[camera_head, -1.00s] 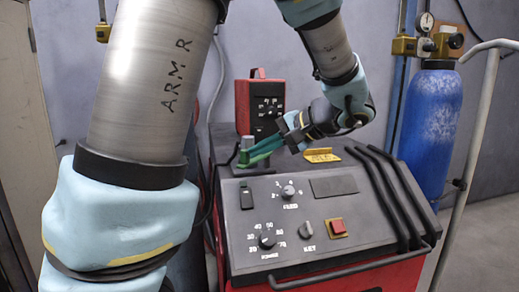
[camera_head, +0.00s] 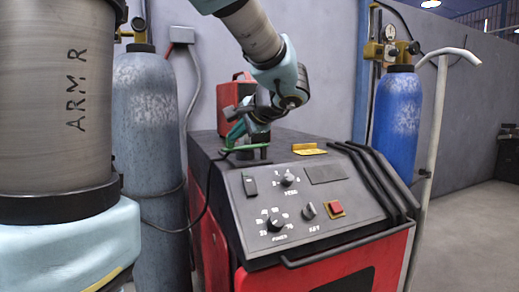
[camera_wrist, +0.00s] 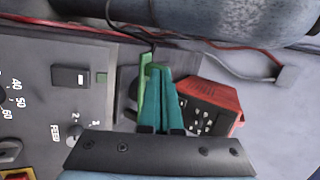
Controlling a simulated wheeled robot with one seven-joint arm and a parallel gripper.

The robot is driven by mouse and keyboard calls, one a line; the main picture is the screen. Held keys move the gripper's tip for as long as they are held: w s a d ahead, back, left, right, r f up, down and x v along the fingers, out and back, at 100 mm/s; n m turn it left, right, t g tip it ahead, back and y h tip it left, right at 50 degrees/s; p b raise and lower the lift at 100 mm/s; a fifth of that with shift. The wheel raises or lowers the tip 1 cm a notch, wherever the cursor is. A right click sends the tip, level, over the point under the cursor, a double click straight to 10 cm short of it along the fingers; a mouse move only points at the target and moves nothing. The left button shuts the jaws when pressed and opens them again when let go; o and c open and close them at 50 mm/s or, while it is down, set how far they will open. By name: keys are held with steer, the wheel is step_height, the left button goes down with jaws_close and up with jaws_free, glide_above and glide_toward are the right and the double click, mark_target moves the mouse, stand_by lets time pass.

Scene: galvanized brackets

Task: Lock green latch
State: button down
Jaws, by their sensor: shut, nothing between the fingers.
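The green latch (camera_head: 248,148) is a thin bright green lever on a dark mount at the back left of the welding machine's top. My gripper (camera_head: 234,136) reaches down to it from the back right. In the wrist view the teal fingertips (camera_wrist: 160,72) are shut together with nothing between them. The latch (camera_wrist: 145,77) lies right along their left side there. I cannot tell if they touch. The fingers hide part of it.
The grey control panel (camera_head: 270,234) has knobs and a red button (camera_head: 336,208). A red box (camera_head: 228,98) stands behind. Gas cylinders flank the machine: grey (camera_head: 150,130), blue (camera_head: 396,115).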

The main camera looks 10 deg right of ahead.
steer(key=shift+w, duration=0.1)
steer(key=shift+d, duration=0.15)
steer(key=shift+d, duration=0.6)
steer(key=shift+s+d, duration=0.1)
steer(key=shift+s, duration=0.1)
